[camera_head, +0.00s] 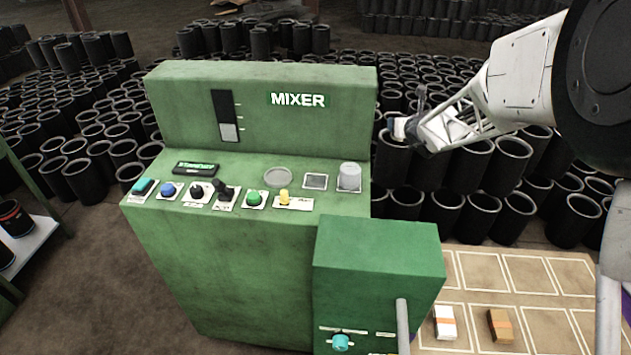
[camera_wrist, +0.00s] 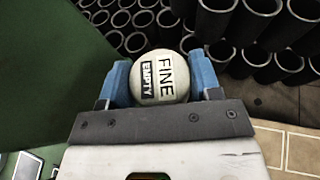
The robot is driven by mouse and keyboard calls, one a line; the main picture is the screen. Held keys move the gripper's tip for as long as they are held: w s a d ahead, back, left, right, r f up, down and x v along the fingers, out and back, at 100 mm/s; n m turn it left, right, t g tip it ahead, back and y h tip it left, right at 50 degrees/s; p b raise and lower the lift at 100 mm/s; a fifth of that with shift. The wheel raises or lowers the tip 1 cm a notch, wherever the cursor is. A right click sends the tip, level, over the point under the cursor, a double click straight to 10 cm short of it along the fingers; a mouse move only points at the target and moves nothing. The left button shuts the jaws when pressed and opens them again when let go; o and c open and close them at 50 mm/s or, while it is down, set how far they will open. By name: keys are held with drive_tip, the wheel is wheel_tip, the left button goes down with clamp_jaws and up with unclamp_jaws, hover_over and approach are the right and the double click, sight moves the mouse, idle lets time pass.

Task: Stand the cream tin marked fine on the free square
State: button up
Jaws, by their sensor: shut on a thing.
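The cream tin marked FINE and EMPTY (camera_wrist: 159,90) is between the blue fingers of my gripper (camera_wrist: 161,76) in the wrist view, its lettered face toward the camera. In the head view my gripper (camera_head: 408,124) is in the air right of the green mixer, and the tin is hard to make out there. A bare white-edged square (camera_head: 316,181) lies on the mixer's console, between a round grey disc (camera_head: 278,177) and a pale grey cylinder (camera_head: 349,176) standing on its own square. The tin is apart from the console.
The green mixer (camera_head: 225,260) has a tall back panel and a row of buttons and levers along its console. A lower green box (camera_head: 378,260) stands at its front right. A tan board (camera_head: 548,275) with white outlines holds two small blocks. Black rubber sleeves crowd the background.

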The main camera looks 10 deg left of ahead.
drive_tip(key=shift+s+a+r+m+h, duration=0.7)
drive_tip(key=shift+s+a+r, duration=0.9)
drive_tip(key=shift+r, duration=2.85)
drive_tip(key=shift+s+a+r+m+h, duration=0.75)
drive_tip(key=shift+s+r, duration=1.35)
drive_tip(key=shift+r, duration=2.4)
drive_tip(key=shift+s+a+r+m+h, duration=0.65)
drive_tip(key=shift+s+a+r, duration=1.1)
drive_tip(key=shift+r, duration=2.7)
drive_tip(key=s+a+f, duration=0.4)
drive_tip(key=a+f, duration=0.3)
drive_tip(key=f, duration=0.3)
drive_tip(key=s+a+f+n, duration=0.1)
drive_tip(key=s+a+f, duration=0.3)
drive_tip(key=a+f, duration=0.4)
wheel_tip(320, 180, down, 3)
drive_tip(key=shift+a+r+t, duration=0.15)
drive_tip(key=shift+r+t, duration=0.05)
drive_tip(key=shift+t, duration=0.1)
drive_tip(key=shift+f, duration=0.1)
drive_tip(key=shift+f, duration=3)
